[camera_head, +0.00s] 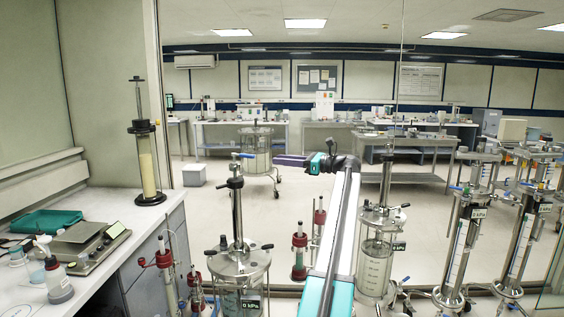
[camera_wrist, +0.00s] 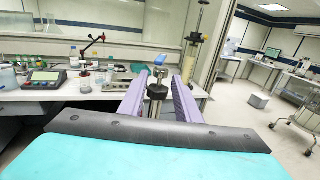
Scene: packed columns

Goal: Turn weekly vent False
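A column with a black-and-metal top and a small blue lever valve (camera_head: 243,155) stands on a clear vessel (camera_head: 238,262) left of my arm in the head view. My gripper (camera_head: 277,160) has purple fingers pointing left at about the valve's height, with a visible gap to the lever. In the wrist view the fingers (camera_wrist: 160,76) are apart with nothing gripped. The blue lever (camera_wrist: 160,59) shows just past the fingertips, and the column's black top (camera_wrist: 157,92) appears between the fingers. No label reading "weekly vent" is legible.
A bench (camera_head: 110,225) with a balance and bottles is at left. Glass panes stand behind the columns.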

